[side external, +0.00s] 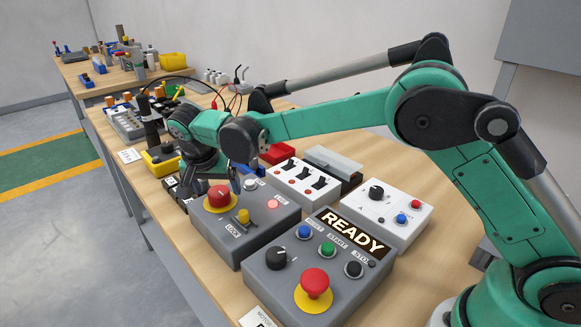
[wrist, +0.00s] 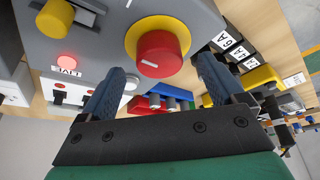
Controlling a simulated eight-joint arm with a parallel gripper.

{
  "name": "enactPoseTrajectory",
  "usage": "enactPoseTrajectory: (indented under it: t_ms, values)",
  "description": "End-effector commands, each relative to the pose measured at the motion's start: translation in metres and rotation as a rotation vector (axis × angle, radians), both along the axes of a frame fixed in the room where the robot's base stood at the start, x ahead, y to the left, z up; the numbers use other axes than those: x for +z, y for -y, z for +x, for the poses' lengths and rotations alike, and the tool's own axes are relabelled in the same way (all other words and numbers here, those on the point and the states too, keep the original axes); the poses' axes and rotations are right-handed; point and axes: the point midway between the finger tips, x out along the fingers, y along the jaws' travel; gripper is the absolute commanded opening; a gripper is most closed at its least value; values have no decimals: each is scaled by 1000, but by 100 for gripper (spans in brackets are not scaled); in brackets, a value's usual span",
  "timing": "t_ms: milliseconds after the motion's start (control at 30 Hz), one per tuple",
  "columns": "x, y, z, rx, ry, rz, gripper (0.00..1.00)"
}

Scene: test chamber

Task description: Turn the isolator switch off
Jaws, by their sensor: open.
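The isolator switch is a red rotary knob (side external: 218,196) on a yellow disc, on top of a grey box (side external: 262,228). It also shows in the wrist view as a red knob (wrist: 158,53) with a short white mark. A yellow lock part (side external: 243,215) sits beside it, and a lamp (side external: 273,204) on the same box glows red, labelled LIVE in the wrist view. My gripper (side external: 236,182) is open and empty near the knob's far side. In the wrist view, the knob appears between and beyond the fingertips (wrist: 160,80); contact cannot be made out.
A grey panel with a READY display (side external: 352,232), buttons and a red mushroom button (side external: 315,283) stands in front. A white switch box (side external: 303,179) and white knob box (side external: 377,213) stand to the right. Yellow (side external: 160,160) and red (side external: 277,154) bins lie behind.

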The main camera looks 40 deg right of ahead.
Motion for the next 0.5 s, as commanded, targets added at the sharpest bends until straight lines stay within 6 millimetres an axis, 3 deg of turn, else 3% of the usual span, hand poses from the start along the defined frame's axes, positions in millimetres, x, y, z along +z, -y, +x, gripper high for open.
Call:
enactPoseTrajectory:
  t_ms: [133, 400, 433, 500]
  values:
    - [-13, 4, 4, 1, 0, 0, 88]
    - [-15, 5, 4, 1, 0, 0, 88]
    - [-15, 5, 4, 1, 0, 0, 86]
    - [-15, 5, 4, 1, 0, 0, 66]
